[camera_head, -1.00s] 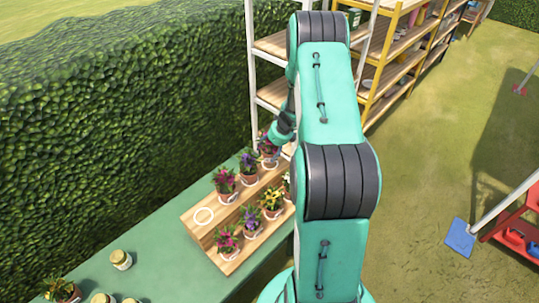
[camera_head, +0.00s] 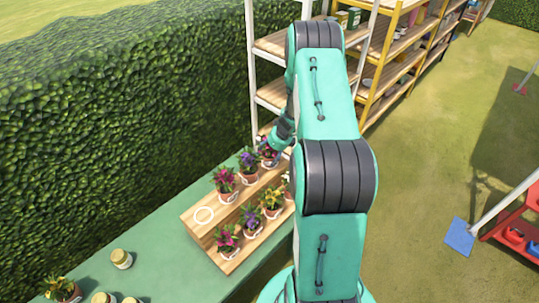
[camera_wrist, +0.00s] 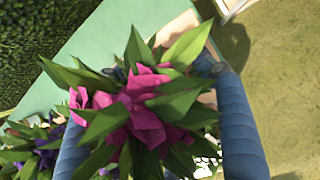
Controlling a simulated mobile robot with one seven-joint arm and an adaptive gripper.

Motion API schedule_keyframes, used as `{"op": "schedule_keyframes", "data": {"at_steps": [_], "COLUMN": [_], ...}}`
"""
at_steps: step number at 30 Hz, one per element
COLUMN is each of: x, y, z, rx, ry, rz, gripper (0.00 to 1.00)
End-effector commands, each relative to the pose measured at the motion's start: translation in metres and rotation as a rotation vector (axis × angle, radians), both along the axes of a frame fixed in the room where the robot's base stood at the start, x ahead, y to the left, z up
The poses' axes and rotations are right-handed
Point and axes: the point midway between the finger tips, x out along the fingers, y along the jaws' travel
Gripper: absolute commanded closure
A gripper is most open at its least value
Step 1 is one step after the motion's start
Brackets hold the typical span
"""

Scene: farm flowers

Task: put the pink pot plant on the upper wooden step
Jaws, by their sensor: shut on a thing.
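My gripper (camera_wrist: 161,72) is shut on the pink pot plant (camera_wrist: 148,108); its two blue fingers stand on either side of the leaves. The plant's pot is hidden under the foliage in the wrist view. In the head view the held plant (camera_head: 268,150) is at the far end of the upper wooden step (camera_head: 190,217), beside a purple plant (camera_head: 249,161). I cannot tell whether its pot touches the wood. A white ring (camera_head: 204,215) marks the near, bare end of the upper step.
A red-pink plant (camera_head: 225,180) stands between the ring and the purple plant. Several plants stand on the lower step, including a yellow one (camera_head: 271,199). Jars (camera_head: 121,259) stand on the green table (camera_head: 155,245). A hedge (camera_head: 110,120) is left; shelves (camera_head: 275,93) are behind.

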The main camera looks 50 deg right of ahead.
Motion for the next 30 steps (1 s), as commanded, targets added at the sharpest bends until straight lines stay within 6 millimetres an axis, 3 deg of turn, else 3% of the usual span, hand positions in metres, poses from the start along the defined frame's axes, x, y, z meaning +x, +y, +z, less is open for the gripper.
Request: {"op": "schedule_keyframes", "data": {"at_steps": [7,8,10,23,30], "x": [0.0,0.0,0.0,0.0,-0.006], "y": [0.0,0.0,0.0,0.0,-0.002], "z": [-0.002,-0.002,-0.002,0.001,0.017], "rx": [-0.001,0.0,0.0,0.0,0.0], "ry": [-0.001,0.0,0.0,0.0,-0.001], "rz": [0.0,0.0,0.0,0.0,-0.001], "gripper": [0.74,0.28,0.14,0.13,0.13]}}
